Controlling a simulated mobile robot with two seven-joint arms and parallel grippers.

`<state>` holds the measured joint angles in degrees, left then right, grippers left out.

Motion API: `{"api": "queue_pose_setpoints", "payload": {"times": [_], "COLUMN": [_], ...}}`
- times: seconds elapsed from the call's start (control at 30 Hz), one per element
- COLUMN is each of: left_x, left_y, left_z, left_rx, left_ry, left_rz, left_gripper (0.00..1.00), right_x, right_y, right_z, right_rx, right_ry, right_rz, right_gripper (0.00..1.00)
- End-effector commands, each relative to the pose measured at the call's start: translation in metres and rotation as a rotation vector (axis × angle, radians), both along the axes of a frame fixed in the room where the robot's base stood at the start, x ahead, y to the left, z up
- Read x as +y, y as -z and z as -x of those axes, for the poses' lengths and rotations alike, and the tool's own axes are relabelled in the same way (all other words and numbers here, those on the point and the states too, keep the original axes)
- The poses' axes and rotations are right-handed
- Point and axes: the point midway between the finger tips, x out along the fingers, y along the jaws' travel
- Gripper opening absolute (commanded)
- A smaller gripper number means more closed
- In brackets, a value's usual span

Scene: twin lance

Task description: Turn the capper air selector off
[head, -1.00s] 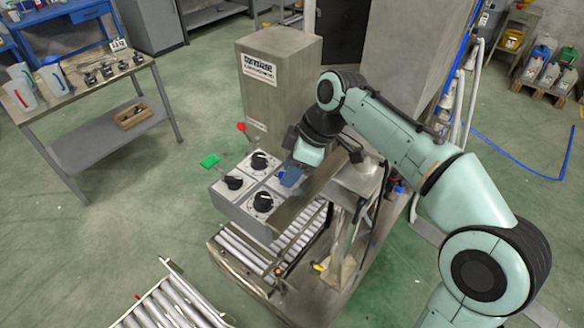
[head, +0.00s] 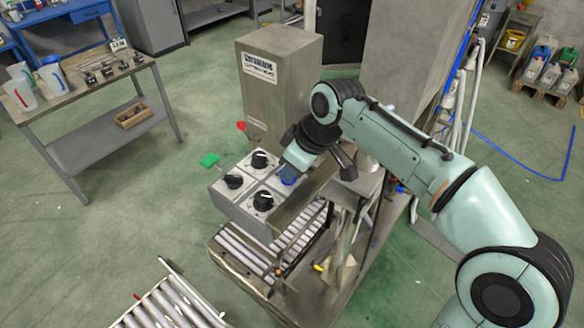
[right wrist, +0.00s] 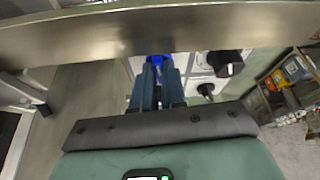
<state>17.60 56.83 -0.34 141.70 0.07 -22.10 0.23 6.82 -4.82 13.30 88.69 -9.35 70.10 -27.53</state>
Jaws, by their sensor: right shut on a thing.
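A grey control box (head: 231,202) carries several dials on pale square plates. Three black dials show: a rear one (head: 260,160), a left one (head: 233,181) and a front one (head: 263,200). A blue knob (head: 288,181) is at the box's right corner, partly hidden. My right gripper (head: 286,174) reaches down to it and is shut on it. In the right wrist view my two dark fingers (right wrist: 157,88) flank the blue knob (right wrist: 158,60). Labels on the plates are too small to read, so I cannot tell which is the capper air selector. My left gripper is out of view.
A green tag (head: 209,160) and a red one (head: 241,126) stick up beside the box. A metal cabinet (head: 285,105) stands behind it, and a roller conveyor (head: 240,250) lies below. A metal bar (right wrist: 160,30) crosses close above my fingers in the wrist view.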

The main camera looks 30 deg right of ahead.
Motion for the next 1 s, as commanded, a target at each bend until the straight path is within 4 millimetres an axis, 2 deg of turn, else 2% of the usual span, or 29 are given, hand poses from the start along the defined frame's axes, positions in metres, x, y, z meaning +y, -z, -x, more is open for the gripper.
{"api": "queue_pose_setpoints", "payload": {"times": [0.5, 0.7, 1.0], "left_x": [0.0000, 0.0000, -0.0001], "left_y": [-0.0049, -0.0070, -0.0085], "left_z": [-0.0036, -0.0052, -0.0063], "left_rx": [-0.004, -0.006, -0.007], "left_ry": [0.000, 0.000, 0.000], "left_rz": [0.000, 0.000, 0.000], "left_gripper": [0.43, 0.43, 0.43], "right_x": [0.0045, 0.0056, 0.0063], "right_y": [-0.0014, -0.0011, -0.0008], "right_z": [0.0012, 0.0013, 0.0011], "right_rx": [-0.001, -0.001, 0.000], "right_ry": [0.451, 0.569, 0.656], "right_rz": [0.002, 0.001, 0.000], "right_gripper": [0.00, 0.00, 0.00]}}
